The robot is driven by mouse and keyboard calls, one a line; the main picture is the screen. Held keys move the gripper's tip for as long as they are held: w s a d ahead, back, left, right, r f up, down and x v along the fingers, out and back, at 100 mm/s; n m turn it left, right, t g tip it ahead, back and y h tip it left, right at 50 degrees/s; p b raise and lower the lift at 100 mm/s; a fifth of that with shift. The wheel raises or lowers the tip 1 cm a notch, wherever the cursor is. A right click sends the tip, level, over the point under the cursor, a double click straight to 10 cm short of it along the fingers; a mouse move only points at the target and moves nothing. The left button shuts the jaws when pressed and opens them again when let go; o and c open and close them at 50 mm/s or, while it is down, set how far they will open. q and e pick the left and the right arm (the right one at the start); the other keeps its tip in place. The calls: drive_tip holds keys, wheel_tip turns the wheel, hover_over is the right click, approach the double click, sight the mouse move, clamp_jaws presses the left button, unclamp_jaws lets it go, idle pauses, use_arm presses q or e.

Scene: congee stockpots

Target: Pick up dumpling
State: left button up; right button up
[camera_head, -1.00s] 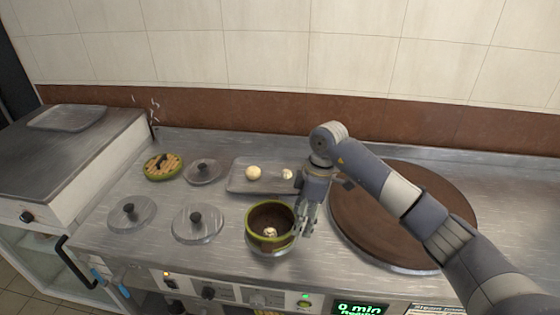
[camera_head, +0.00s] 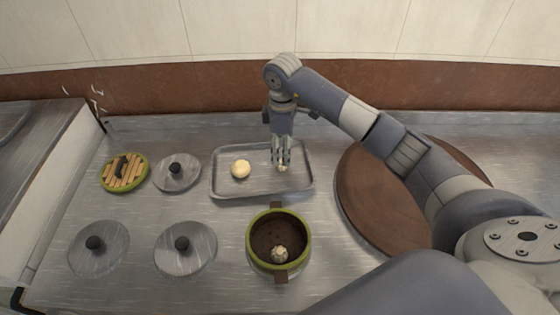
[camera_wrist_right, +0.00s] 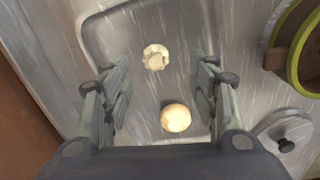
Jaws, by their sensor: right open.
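A small pale pleated dumpling (camera_head: 283,168) lies on a grey metal tray (camera_head: 225,191), partly hidden by my right gripper's fingers. A smooth round cream bun (camera_head: 241,168) lies on the same tray, to its left. My right gripper (camera_head: 281,160) is open and points down over the tray's right half. In the right wrist view the dumpling (camera_wrist_right: 156,57) lies ahead of and between the spread fingers, and the bun (camera_wrist_right: 175,118) shows closer to the palm. Nothing is held. Another dumpling (camera_head: 279,254) sits inside a green-rimmed brown pot (camera_head: 262,232). My left gripper is not in view.
The pot stands just in front of the tray. Several metal lids with black knobs (camera_head: 185,250) lie to the left, near a round green-rimmed wooden-slatted lid (camera_head: 124,172). A large brown round plate (camera_head: 375,195) is at right, under my arm. A wall rises behind.

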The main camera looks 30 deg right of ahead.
drive_tip(key=shift+f, duration=0.55)
drive_tip(key=shift+w+f, duration=0.1)
drive_tip(key=shift+f, duration=0.2)
drive_tip(key=f, duration=0.3)
drive_tip(key=f+p, duration=0.1)
drive_tip(key=shift+w+d+f, duration=0.15)
drive_tip(key=shift+w+d, duration=0.05)
drive_tip(key=shift+d, duration=0.05)
drive_tip(key=shift+f, duration=0.45)
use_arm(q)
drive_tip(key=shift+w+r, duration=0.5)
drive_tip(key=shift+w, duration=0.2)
use_arm(e)
drive_tip(key=c, duration=0.9)
